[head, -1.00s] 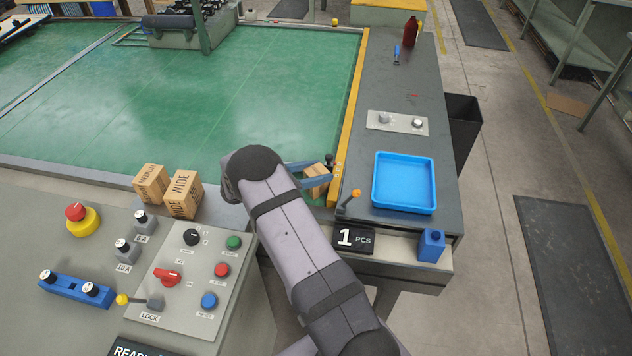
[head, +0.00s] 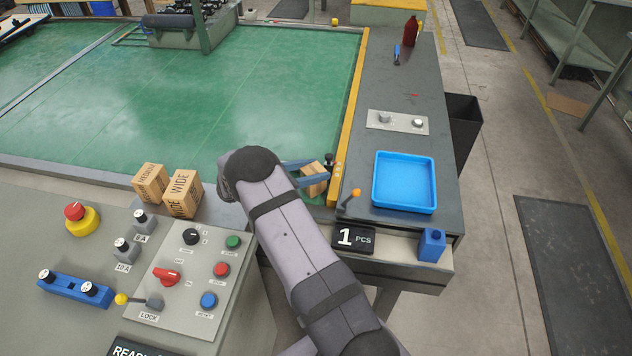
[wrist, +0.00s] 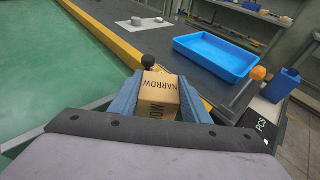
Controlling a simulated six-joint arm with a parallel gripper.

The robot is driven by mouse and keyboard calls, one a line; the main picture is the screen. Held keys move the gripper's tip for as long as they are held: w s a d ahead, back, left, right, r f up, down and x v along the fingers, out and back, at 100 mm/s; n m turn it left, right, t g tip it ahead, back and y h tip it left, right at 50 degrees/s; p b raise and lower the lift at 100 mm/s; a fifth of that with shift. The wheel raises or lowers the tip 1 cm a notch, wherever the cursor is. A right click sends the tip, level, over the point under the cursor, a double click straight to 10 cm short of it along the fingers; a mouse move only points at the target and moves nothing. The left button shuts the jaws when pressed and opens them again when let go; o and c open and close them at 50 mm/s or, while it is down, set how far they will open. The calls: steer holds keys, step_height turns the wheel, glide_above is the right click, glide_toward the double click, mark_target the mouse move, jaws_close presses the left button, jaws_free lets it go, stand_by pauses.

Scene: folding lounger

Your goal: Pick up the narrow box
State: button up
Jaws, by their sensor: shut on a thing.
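The narrow box (wrist: 159,96) is a small brown carton with "NARROW" printed on it. In the wrist view it sits between the two blue fingers of my gripper (wrist: 157,102), which is shut on it. In the head view the narrow box (head: 313,180) shows between the blue fingers of my gripper (head: 308,175), at the right edge of the green surface beside the yellow strip. My arm hides part of the area below it. I cannot tell whether the box touches the surface.
A box marked "WIDE" (head: 183,194) and another brown box (head: 150,183) stand left of my arm. A blue tray (head: 404,210) lies to the right on the grey bench. An orange-tipped lever (head: 348,200) and a black knob (head: 328,158) are close to my gripper. The green surface (head: 240,90) is mostly clear.

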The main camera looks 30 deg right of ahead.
steer(key=shift+r, duration=0.15)
steer(key=shift+r+p, duration=2.4)
steer(key=shift+r, duration=1.05)
